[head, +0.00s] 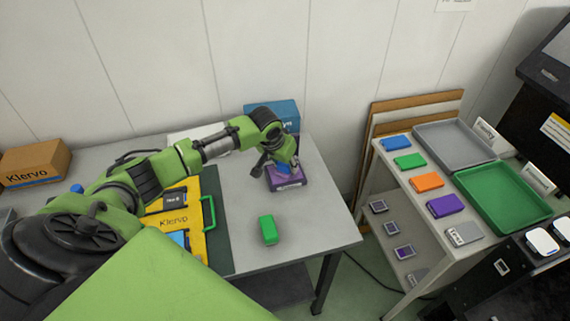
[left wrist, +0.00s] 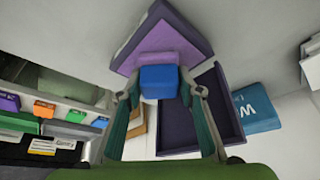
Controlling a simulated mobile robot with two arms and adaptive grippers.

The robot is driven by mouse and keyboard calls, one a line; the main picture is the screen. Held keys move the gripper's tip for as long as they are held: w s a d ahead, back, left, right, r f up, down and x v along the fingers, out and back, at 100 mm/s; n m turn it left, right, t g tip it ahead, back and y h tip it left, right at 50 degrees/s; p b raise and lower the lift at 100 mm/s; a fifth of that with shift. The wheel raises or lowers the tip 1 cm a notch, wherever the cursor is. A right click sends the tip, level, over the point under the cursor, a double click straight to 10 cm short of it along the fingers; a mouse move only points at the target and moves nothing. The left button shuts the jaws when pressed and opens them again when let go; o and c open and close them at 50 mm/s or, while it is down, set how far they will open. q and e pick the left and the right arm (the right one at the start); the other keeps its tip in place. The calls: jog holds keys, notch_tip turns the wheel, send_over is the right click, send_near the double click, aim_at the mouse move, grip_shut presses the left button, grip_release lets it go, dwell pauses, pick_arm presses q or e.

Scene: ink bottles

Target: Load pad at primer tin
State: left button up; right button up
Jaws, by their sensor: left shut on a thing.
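A purple tin (head: 290,183) stands open on the grey table, near its back right. In the left wrist view its light purple inner face (left wrist: 160,30) and a dark hollow part (left wrist: 215,112) show. My left gripper (head: 283,166) is shut on a blue block (left wrist: 158,82), seen between its fingertips (left wrist: 160,90). A purple-pink end (left wrist: 157,59) shows on the block's far side, against the light purple face. I cannot tell whether they touch. In the head view the blue block is right above the tin, partly hidden by the gripper. My right gripper is not in view.
A green block (head: 268,230) stands alone on the table. A yellow case (head: 172,222) lies on a dark mat to the left. A blue box (head: 272,115) stands behind the tin. At the right, a side table holds several coloured tins, a grey tray (head: 455,143) and a green tray (head: 503,196).

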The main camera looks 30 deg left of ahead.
pick_arm(q)
jog(key=shift+s+f, duration=0.2)
jog(key=shift+f, duration=0.05)
dwell(1.2)
jog(key=shift+p, duration=0.35)
notch_tip(320, 180, up, 7)
jog(key=p, duration=0.8)
jog(key=shift+w+r, duration=0.15)
jog(key=shift+r, duration=0.05)
